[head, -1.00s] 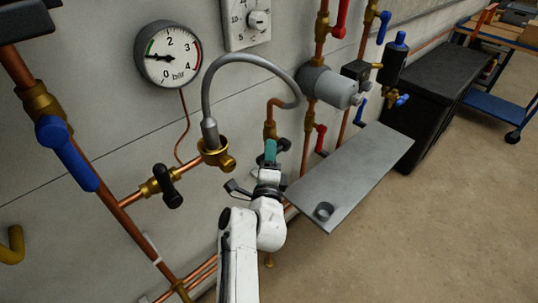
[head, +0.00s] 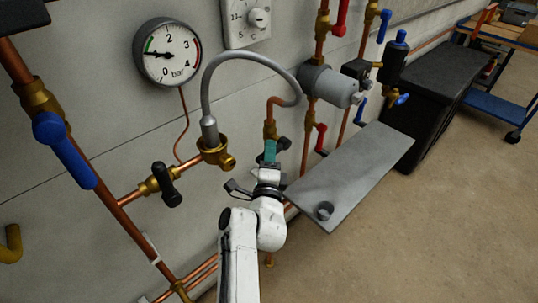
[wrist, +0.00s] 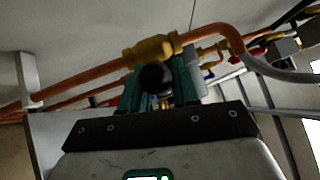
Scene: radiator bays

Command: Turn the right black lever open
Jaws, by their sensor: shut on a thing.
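The right black lever (wrist: 155,77) shows end-on in the wrist view, below a brass valve body (wrist: 152,49) on a copper pipe. My gripper (wrist: 160,84) has its teal jaws on both sides of the lever and is shut on it. In the head view my gripper (head: 270,151) is at the pipe right of the brass hose fitting. A small black end of the right lever (head: 284,143) shows beside the jaws; the rest is hidden. The other black lever (head: 167,185) is on a brass valve farther left, apart from my gripper.
A grey hose (head: 208,85) arches above my gripper. A red lever (head: 321,139) and a blue lever (head: 65,150) flank the area.

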